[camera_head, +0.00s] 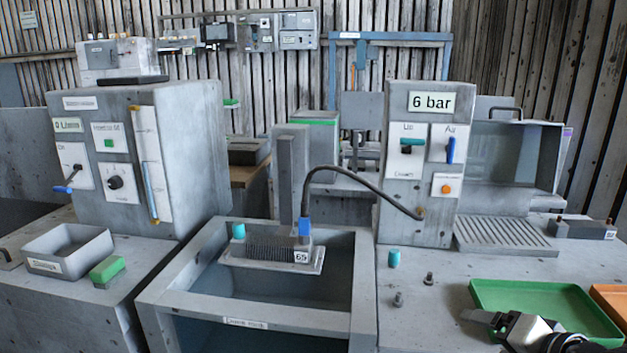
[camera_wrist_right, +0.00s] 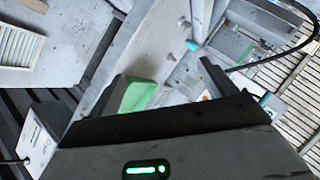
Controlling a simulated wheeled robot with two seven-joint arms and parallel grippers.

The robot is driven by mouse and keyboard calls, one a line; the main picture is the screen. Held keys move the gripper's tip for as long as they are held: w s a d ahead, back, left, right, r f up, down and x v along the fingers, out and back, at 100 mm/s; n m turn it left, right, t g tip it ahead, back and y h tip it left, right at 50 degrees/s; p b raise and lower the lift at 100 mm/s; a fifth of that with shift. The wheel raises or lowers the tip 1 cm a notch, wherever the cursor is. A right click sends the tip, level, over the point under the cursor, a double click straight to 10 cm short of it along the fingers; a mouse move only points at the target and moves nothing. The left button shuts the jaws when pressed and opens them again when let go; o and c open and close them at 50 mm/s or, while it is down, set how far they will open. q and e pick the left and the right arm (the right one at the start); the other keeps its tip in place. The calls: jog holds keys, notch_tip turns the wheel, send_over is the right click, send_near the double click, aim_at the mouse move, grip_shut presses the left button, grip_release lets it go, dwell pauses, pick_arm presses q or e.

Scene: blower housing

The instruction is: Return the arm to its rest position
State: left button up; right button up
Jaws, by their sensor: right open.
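My right gripper (camera_head: 487,319) comes in at the bottom right of the head view. It is over the green tray (camera_head: 540,297), with nothing seen in it. In the right wrist view my right gripper (camera_wrist_right: 160,76) shows its dark fingers spread apart, with no object between them. Most of the right arm is cut off by the lower edge of the head view. My left gripper is in neither view.
A tank (camera_head: 250,322) in the middle holds a finned part (camera_head: 275,249) labelled 65, with a blue fitting and black hose. The 6 bar cabinet (camera_head: 425,185) stands behind. A teal cap (camera_head: 394,258) and two small bolts lie left of the tray. An orange tray (camera_head: 612,300) is right.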

jog(key=s+a+f+n+g+h, duration=0.1)
jog(key=s+a+f+n+g, duration=0.3)
jog(key=s, duration=0.3)
jog(key=s+a+f+n+g, duration=0.1)
jog(key=s+a+f+n, duration=0.3)
jog(key=s, duration=0.3)
jog(key=s+a+f+n+g+h, duration=0.1)
jog(key=s+a+f+n+g, duration=0.25)
jog(key=s+f, duration=0.3)
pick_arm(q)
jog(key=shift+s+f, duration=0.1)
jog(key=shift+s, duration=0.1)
pick_arm(e)
jog(key=w+a+f+t+y, duration=0.2)
jog(key=w+a+f+t, duration=0.3)
jog(key=w+f+t, duration=0.1)
jog(key=shift+a+f+t+y, duration=0.3)
jog(key=shift+f+t, duration=0.2)
jog(key=shift+t, duration=0.25)
